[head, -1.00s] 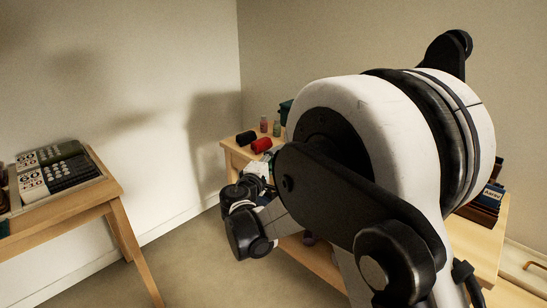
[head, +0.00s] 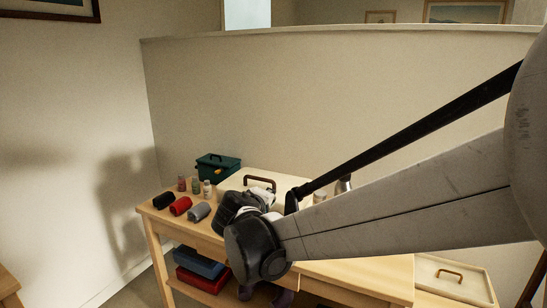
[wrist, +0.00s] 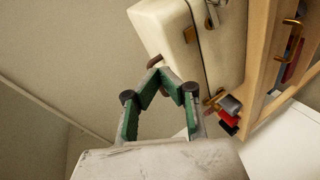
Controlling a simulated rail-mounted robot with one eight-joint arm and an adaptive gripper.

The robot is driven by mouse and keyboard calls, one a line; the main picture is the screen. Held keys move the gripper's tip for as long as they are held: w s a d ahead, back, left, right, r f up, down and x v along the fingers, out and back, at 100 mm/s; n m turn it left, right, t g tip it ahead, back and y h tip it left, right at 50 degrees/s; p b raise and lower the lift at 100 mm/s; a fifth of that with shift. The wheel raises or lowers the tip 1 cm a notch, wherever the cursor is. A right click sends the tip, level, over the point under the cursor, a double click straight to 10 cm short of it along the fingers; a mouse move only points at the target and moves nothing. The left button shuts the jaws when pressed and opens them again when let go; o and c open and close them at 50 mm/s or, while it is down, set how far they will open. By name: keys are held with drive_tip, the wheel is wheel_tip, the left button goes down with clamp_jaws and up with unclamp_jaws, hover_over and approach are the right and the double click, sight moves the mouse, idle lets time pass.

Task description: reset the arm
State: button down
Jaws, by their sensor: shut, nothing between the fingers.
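My gripper (wrist: 162,76) shows in the wrist view, with green-lined fingers meeting at the tips; it is shut and empty. In the head view my wrist is over the front of the wooden table (head: 152,214), and the fingers cannot be made out there. A cream case (wrist: 180,35) with metal latches and a brown handle is just beyond the fingertips in the wrist view. Whether they touch it cannot be told.
On the table's left are a black roll (head: 163,200), a red roll (head: 180,206), a grey roll (head: 199,212), small bottles (head: 194,185) and a green box (head: 218,166). Blue and red boxes (head: 203,280) lie on the lower shelf. A low wall (head: 330,100) stands behind.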

drive_tip(key=s+d+r+m+g+p, duration=0.35)
drive_tip(key=s+d+m, duration=0.25)
drive_tip(key=s+d, duration=1)
drive_tip(key=s+d+f+m+g+y+p, duration=0.1)
drive_tip(key=s+d+m+y, duration=0.1)
drive_tip(key=s, duration=0.6)
drive_tip(key=s+d+m+g+y+p, duration=0.1)
drive_tip(key=s+d+m, duration=0.2)
drive_tip(key=s, duration=0.5)
drive_tip(key=shift+s+d+f+y+p, duration=0.15)
drive_tip(key=shift+s+f+y+p, duration=0.2)
drive_tip(key=shift+y+p, duration=0.05)
